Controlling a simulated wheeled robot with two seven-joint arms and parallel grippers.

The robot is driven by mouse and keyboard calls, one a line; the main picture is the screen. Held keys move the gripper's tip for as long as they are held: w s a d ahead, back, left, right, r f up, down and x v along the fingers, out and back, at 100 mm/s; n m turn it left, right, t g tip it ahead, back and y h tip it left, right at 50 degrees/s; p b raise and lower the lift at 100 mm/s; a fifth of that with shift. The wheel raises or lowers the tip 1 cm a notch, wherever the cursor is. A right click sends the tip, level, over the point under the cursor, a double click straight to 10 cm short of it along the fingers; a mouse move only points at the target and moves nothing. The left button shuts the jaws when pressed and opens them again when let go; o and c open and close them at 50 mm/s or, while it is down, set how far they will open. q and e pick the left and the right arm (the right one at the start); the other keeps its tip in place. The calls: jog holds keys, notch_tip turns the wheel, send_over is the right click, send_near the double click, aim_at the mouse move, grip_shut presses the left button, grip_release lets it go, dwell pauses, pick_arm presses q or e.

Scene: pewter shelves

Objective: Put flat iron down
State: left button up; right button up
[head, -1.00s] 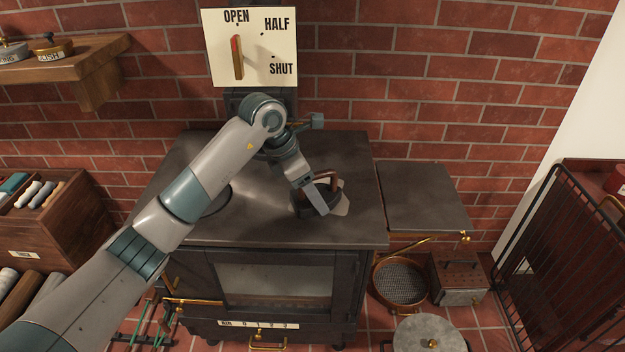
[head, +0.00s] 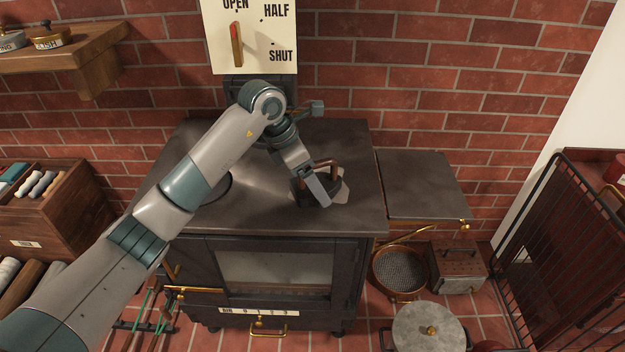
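The flat iron (head: 299,189) is dark with a brown arched handle (head: 333,167). It is at the right half of the black stove's top (head: 255,210) and appears to rest there, but the contact is partly hidden. A pale grey pointed shape (head: 342,191) shows at its right, and I cannot tell whether it is part of the iron. My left gripper (head: 321,193) reaches down over the iron, its near finger in front of the iron's body and handle. The far finger is hidden, so its grip on the handle is unclear. My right gripper is out of view.
A lower dark side shelf (head: 425,185) adjoins the stove at right, with bare room. A damper board (head: 275,40) hangs behind on the brick wall.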

pick_arm(q)
jog(key=b+v, duration=0.3)
jog(key=v, duration=0.8)
jog(key=shift+r+b, duration=0.35)
jog(key=shift+b, duration=0.05)
